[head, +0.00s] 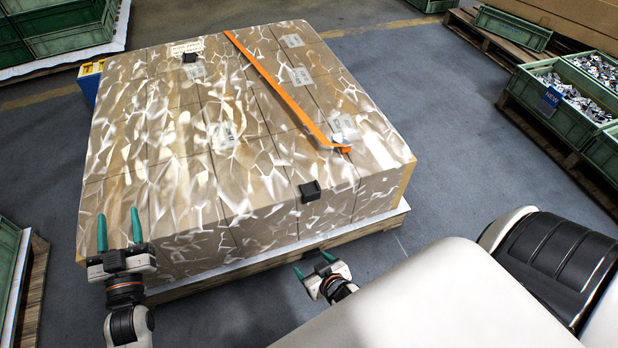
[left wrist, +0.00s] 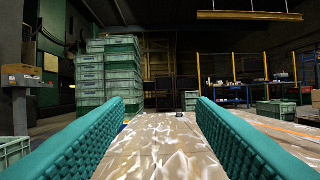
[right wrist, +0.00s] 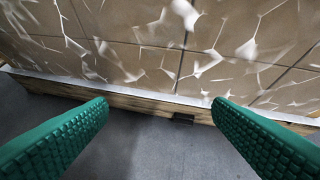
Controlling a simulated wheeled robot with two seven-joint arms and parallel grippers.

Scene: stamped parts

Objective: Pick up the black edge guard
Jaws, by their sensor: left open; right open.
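A small black edge guard (head: 310,191) sits on the near top edge of the wrapped carton stack (head: 200,190), right of its middle. A second small black piece (head: 189,57) lies near the far edge of the top; a small dark piece (left wrist: 179,114) also shows ahead in the left wrist view. My left gripper (head: 119,222) is open and empty at the stack's near left corner, well left of the near guard. My right gripper (head: 313,264) is open and empty in front of the stack's near side, below the near guard.
An orange strap (head: 285,95) runs across the stack's top, ending in a pale buckle near the right edge. The stack stands on a wooden pallet (head: 270,259). Green crates of metal parts (head: 563,98) stand at the right. Grey floor (head: 455,130) is clear between.

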